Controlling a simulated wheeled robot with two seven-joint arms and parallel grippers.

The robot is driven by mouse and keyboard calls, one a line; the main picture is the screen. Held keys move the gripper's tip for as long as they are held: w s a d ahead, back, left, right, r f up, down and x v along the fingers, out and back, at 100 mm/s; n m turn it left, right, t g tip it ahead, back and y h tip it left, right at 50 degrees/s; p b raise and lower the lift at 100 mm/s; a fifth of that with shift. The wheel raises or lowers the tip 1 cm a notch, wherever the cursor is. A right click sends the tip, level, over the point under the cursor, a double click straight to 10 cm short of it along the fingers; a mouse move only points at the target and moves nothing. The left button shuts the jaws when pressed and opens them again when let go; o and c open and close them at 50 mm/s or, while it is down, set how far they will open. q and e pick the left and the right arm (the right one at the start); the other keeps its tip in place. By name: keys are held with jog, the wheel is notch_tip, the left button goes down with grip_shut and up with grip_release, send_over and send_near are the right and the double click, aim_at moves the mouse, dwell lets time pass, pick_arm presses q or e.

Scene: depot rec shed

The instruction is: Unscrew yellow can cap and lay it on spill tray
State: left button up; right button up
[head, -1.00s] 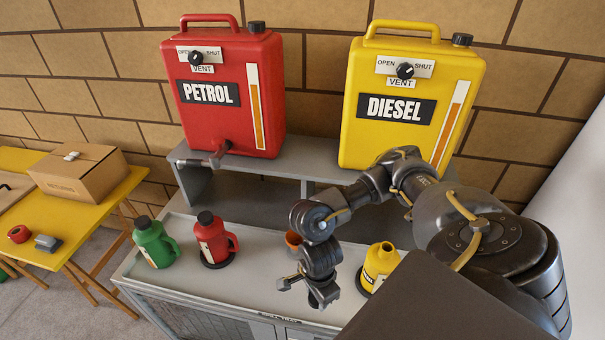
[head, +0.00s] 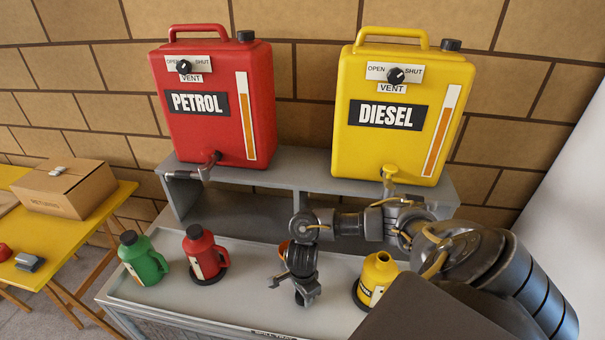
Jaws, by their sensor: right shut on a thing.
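The yellow can (head: 376,272) stands on a black disc at the right of the bench, its neck bare with a dark opening. My right gripper (head: 291,291) is left of the can, apart from it, pointing down above the pale bench top. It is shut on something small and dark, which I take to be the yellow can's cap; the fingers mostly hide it. The pale, shallow-rimmed bench top (head: 236,294) seems to be the spill tray. I cannot tell the height of the fingers above it. My left gripper is not in view.
A capped red can (head: 201,254) on a black disc and a capped green can (head: 141,258) stand at the left. Petrol (head: 205,125) and diesel (head: 390,145) tanks stand on the grey shelf (head: 240,176) behind.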

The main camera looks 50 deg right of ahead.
jog(key=shift+f, duration=0.3)
jog(key=shift+f, duration=0.1)
jog(key=o, duration=1.1)
